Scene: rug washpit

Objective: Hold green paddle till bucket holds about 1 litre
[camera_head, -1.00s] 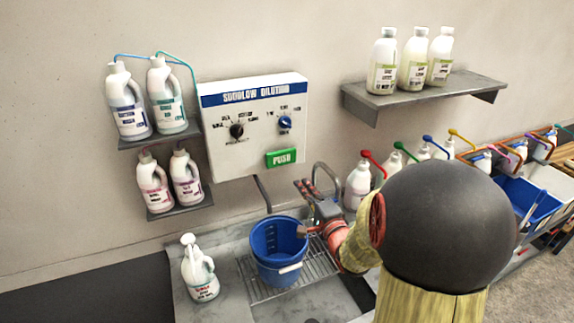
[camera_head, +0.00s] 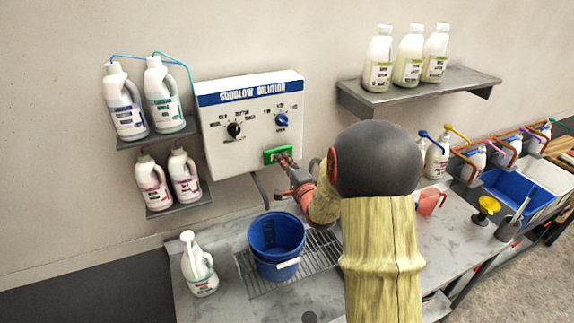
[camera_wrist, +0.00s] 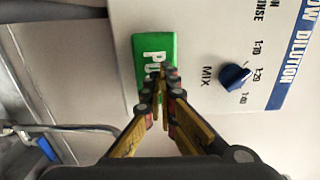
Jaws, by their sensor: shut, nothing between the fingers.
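The green paddle (camera_head: 278,154), marked PUSH, is at the lower right of the white dilution panel (camera_head: 225,152) on the wall. My gripper (camera_head: 287,163) is shut and empty, with its fingertips at the paddle. In the wrist view the closed fingertips (camera_wrist: 161,78) overlap the green paddle (camera_wrist: 143,50); whether they press it in I cannot tell. The blue bucket (camera_head: 277,238) stands upright on the wire rack below the panel. Its inside looks dark blue, and I see no clear water level or stream.
A white jug (camera_head: 198,268) stands left of the bucket. Bottles sit on small shelves (camera_head: 160,138) left of the panel and on a grey shelf (camera_head: 425,90) at upper right. Two dials, one black (camera_head: 234,130) and one blue (camera_head: 281,120), are on the panel.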

